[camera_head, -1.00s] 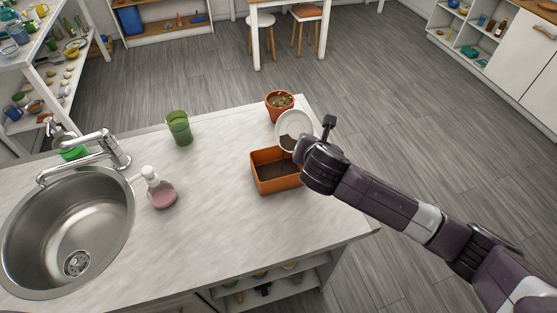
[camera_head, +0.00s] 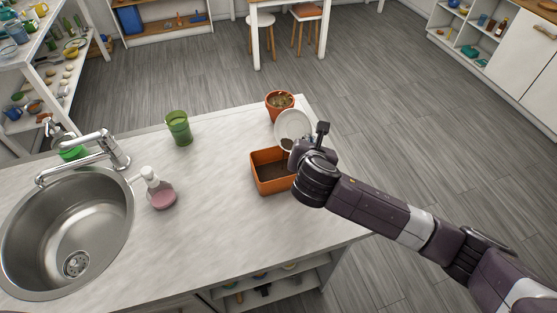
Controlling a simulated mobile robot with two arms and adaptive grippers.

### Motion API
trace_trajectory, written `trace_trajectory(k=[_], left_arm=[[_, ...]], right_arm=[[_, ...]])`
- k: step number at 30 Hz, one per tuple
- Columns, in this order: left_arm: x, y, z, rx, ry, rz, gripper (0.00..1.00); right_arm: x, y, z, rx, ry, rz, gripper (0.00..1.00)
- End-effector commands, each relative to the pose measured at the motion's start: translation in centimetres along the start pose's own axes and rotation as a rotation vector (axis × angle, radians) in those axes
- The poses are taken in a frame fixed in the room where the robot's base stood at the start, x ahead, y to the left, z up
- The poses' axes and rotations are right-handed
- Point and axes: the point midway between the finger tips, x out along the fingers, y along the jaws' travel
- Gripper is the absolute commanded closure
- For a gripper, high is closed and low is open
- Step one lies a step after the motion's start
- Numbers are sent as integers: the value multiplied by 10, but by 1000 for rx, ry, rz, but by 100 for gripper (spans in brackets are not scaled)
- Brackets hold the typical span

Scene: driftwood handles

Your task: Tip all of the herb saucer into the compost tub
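The herb saucer (camera_head: 291,124) is a white round dish, tipped steeply above the far right part of the compost tub. A small dark patch of its contents shows at its low edge. The compost tub (camera_head: 272,188) is an orange rectangular container on the counter with dark brown matter inside. My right gripper (camera_head: 297,146) is at the saucer's lower right edge and holds it up in the air. Its fingertips are mostly hidden behind my wrist, which also covers the tub's right end. My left gripper is not in view.
A terracotta pot (camera_head: 280,106) stands just behind the saucer near the counter's far edge. A green cup (camera_head: 179,128), a pink soap bottle (camera_head: 161,193) and the sink (camera_head: 70,235) are to the left. The counter (camera_head: 225,235) in front of the tub is clear.

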Motion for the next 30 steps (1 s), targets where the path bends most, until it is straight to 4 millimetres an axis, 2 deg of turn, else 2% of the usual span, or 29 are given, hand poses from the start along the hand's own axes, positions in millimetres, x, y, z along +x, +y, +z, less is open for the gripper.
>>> trace_trajectory(k=[23,30], left_arm=[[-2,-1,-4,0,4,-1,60],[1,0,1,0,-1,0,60]], right_arm=[[-6,4,0,-44,-75,-8,100],[-6,5,-2,-57,-95,-13,100]])
